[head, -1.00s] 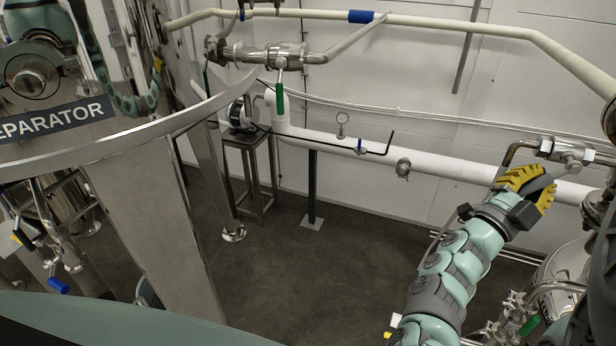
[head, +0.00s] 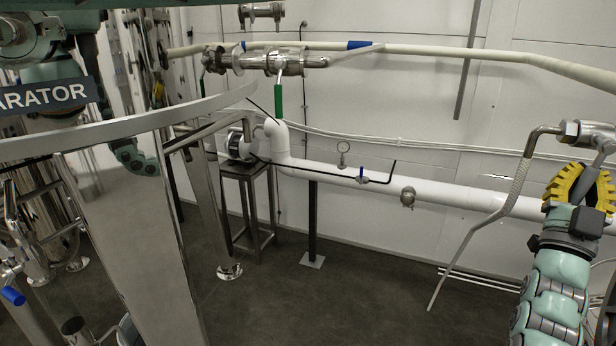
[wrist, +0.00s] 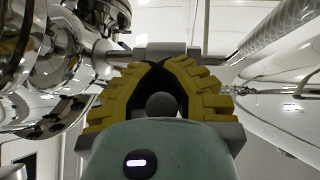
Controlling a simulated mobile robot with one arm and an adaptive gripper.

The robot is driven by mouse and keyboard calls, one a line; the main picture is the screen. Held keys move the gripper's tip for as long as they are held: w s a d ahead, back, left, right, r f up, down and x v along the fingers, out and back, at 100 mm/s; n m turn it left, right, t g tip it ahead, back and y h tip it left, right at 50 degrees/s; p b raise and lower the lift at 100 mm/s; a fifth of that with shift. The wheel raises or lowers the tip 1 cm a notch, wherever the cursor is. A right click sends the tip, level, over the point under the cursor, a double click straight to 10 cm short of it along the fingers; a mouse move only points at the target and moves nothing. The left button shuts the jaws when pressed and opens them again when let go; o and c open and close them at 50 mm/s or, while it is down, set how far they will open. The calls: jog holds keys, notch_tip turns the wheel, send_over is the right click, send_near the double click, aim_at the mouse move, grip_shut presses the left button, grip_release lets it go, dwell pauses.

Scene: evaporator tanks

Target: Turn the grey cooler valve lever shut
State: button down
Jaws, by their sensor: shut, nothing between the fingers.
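The valve (head: 592,133) is a metal body at the right edge of the head view. A short grey piece that looks like its lever (head: 604,154) slants down from it toward my gripper. My gripper (head: 580,170) has yellow ridged fingers and is shut and empty just below the valve. In the wrist view the yellow fingertips (wrist: 161,67) meet in an arch. A grey bar (wrist: 166,49) lies just beyond them. I cannot tell whether the fingers touch the lever. The lever's far end is partly hidden by the fingers and the frame edge.
A bent pipe with a braided hose (head: 515,190) hangs left of my gripper. A white pipe (head: 450,192) runs along the wall behind. A green-handled valve (head: 278,97) sits further left. Shiny tank legs (head: 140,230) fill the left. The dark floor (head: 340,300) between is clear.

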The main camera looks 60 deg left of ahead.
jog(key=shift+d+r+n+y+b, duration=0.2)
jog(key=shift+d+n+y+b, duration=0.1)
jog(key=shift+n+y, duration=0.25)
jog(key=shift+d+r+n+y+b, duration=0.15)
jog(key=shift+n+y+b, duration=0.15)
jog(key=shift+n+y, duration=0.2)
jog(key=c, duration=1.7)
grip_release()
jog(key=o, duration=0.3)
jog(key=shift+s+d+f, duration=0.1)
jog(key=shift+d+f, duration=0.1)
jog(key=o, duration=0.5)
jog(key=shift+a+f+g, duration=0.15)
jog(key=shift+g, duration=0.15)
jog(key=shift+s+f, duration=0.15)
jog(key=shift+f, duration=0.3)
jog(key=v, duration=1.1)
jog(key=shift+r, duration=0.1)
